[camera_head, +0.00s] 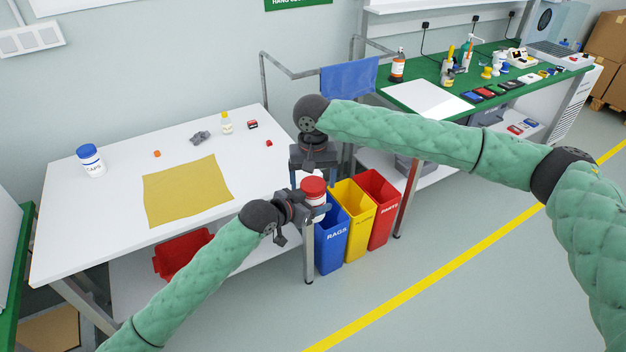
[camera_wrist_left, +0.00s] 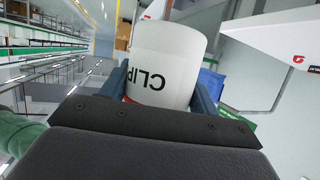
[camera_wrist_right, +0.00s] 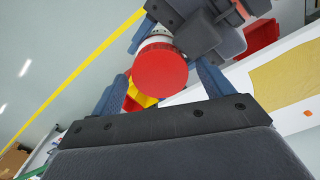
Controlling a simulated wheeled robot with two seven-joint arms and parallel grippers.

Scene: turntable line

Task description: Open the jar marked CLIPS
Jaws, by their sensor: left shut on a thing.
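The white CLIPS jar (camera_head: 318,211) with a red lid (camera_head: 313,186) is held in the air off the front right corner of the table. My left gripper (camera_wrist_left: 160,95) is shut on the jar body; the upside-down lettering on the jar (camera_wrist_left: 165,60) shows in the left wrist view. My right gripper (camera_head: 314,172) points down from above the jar. In the right wrist view its fingers (camera_wrist_right: 162,70) are open, one on each side of the red lid (camera_wrist_right: 160,66), with visible gaps. The lid sits on the jar.
A white table (camera_head: 100,215) bears a yellow mat (camera_head: 187,190), a blue-lidded CAPS jar (camera_head: 91,161), a small bottle (camera_head: 227,123) and small parts. Blue (camera_head: 331,240), yellow (camera_head: 356,220) and red (camera_head: 379,205) bins stand behind the held jar. A green workbench (camera_head: 440,80) is at the back right.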

